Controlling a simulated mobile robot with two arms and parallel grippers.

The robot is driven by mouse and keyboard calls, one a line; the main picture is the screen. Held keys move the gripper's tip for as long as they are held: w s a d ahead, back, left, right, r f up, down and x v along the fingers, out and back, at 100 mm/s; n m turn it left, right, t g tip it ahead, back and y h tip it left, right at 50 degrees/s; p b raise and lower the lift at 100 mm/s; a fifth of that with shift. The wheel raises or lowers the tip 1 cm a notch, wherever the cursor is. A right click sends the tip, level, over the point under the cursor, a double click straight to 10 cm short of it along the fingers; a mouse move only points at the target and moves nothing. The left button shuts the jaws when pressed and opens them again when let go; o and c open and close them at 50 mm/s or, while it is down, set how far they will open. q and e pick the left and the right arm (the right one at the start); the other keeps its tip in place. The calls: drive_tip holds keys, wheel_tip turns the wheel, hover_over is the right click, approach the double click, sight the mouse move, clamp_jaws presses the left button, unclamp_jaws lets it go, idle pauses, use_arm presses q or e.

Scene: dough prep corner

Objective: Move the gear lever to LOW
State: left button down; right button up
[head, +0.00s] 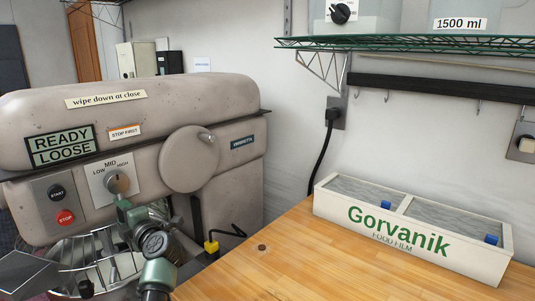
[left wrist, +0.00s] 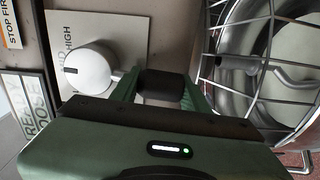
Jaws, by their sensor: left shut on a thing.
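The gear lever's round hub (head: 117,183) sits on a pale plate marked LOW, MID and HIGH on the front of the mixer (head: 225,100). In the left wrist view the hub (left wrist: 88,68) has a dark mark on the side away from the grip; in the head view that side faces up, toward MID. The lever's black grip (left wrist: 160,86) lies between the green fingers of my left gripper (head: 123,207), which is shut on it. My gripper hides the grip in the head view. My right gripper is out of view.
A wire guard (head: 85,255) and steel bowl (left wrist: 295,60) are close beside my left gripper. START (head: 57,193) and STOP (head: 66,217) buttons are left of the plate. A Gorvanik film box (head: 330,207) stands on the wooden counter (head: 255,275), otherwise mostly clear.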

use_arm(q)
drive_tip(key=shift+w+d+n+b, duration=0.25)
drive_tip(key=shift+n+b, duration=0.15)
drive_tip(key=shift+w+d+f+n+b, duration=0.15)
drive_tip(key=shift+w+d+n+b, duration=0.1)
drive_tip(key=shift+n+b, duration=0.4)
drive_tip(key=shift+w+d+r+n+b, duration=0.2)
drive_tip(key=shift+w+d+n+b, duration=0.35)
drive_tip(key=shift+b, duration=0.6)
drive_tip(key=shift+s+a, duration=0.1)
drive_tip(key=shift+a, duration=0.1)
